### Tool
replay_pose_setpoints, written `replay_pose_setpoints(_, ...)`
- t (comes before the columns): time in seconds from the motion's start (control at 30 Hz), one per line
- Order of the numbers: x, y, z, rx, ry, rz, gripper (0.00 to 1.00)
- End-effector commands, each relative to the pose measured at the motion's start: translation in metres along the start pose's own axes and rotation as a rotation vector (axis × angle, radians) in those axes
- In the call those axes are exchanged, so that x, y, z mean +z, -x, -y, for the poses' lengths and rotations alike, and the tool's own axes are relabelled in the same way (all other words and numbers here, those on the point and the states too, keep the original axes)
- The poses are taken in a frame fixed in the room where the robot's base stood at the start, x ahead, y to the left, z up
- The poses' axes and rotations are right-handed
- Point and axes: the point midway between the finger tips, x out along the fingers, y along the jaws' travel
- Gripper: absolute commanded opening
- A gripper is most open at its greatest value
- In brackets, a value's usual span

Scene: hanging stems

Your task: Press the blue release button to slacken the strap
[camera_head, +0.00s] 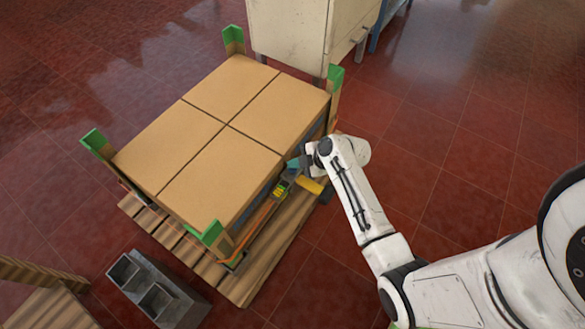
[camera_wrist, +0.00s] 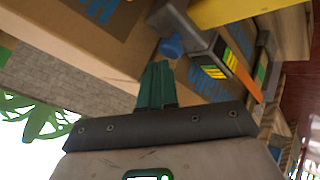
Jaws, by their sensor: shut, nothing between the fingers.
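The blue release button (camera_wrist: 172,46) shows in the wrist view at the left end of a dark grey strap buckle (camera_wrist: 213,45) with yellow-green stripes. My gripper (camera_wrist: 156,68) has its teal fingers together, with nothing between them. The tips are just below and left of the button in that view; I cannot tell whether they touch it. In the head view my gripper (camera_head: 292,164) is at the near right side of the carton stack, by the buckle (camera_head: 281,189) and its yellow handle (camera_head: 311,186). The orange strap (camera_head: 258,219) runs from the buckle along the stack's side.
Cardboard cartons (camera_head: 215,125) stand on a wooden pallet (camera_head: 275,262), with green corner protectors (camera_head: 205,234) at the corners. A grey two-celled block (camera_head: 153,291) lies at the lower left. A cream cabinet (camera_head: 300,30) stands behind. The red floor at right is clear.

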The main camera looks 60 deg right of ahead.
Motion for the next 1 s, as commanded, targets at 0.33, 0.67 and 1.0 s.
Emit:
replay_pose_setpoints(0.33, 0.0001, -0.0005, 0.0003, 0.000, 0.000, 0.000, 0.00)
replay_pose_setpoints(0.67, 0.0017, -0.0029, 0.0021, 0.000, 0.000, 0.000, 0.00)
replay_pose_setpoints(1.0, 0.0036, -0.0055, 0.0040, 0.000, 0.001, 0.000, 0.00)
